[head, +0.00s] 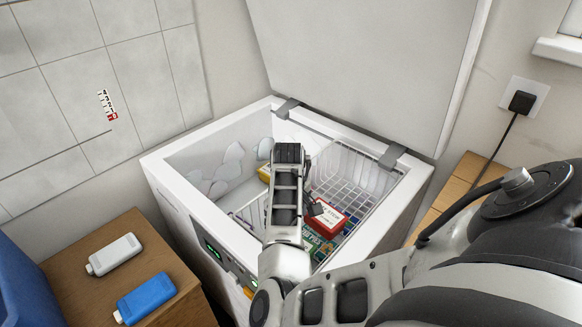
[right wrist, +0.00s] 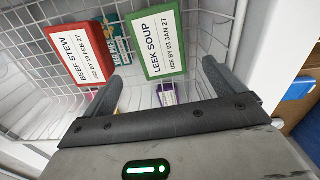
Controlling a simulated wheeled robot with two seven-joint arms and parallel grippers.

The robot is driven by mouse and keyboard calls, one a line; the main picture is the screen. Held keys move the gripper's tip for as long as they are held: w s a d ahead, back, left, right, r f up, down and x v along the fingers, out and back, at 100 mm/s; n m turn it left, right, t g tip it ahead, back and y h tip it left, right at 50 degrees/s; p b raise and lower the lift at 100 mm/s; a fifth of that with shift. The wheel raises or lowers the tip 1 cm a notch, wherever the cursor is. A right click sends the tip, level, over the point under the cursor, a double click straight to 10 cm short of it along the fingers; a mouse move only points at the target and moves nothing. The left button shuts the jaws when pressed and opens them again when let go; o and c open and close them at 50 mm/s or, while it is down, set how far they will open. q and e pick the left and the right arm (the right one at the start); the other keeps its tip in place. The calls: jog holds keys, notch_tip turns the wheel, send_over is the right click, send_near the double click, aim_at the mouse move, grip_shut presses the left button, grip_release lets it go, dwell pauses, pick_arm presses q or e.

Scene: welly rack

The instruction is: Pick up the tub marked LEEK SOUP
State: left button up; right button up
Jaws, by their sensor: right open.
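The tub marked LEEK SOUP (right wrist: 158,42) shows in the right wrist view, with a green rim and a white label. It lies in a white wire basket (right wrist: 28,112). My right gripper (right wrist: 164,72) is open and empty, its two fingers apart on the near side of that tub. My left gripper is not in view.
A red BEEF STEW tub (right wrist: 82,53) lies left of the LEEK SOUP tub; it also shows in the head view (head: 328,221). The freezer lid (head: 365,65) stands open. A white bottle (head: 115,254) and a blue bottle (head: 146,298) lie on a wooden cabinet (head: 80,240).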

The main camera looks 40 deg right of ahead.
aim_at(310, 247)
notch_tip(310, 247, down, 2)
jog(key=shift+f, duration=0.25)
jog(key=f, duration=0.2)
jog(key=s+f, duration=0.1)
jog(key=f, duration=0.1)
jog(key=shift+s+f, duration=0.1)
jog(key=shift+f, duration=0.4)
jog(key=c, duration=1.4)
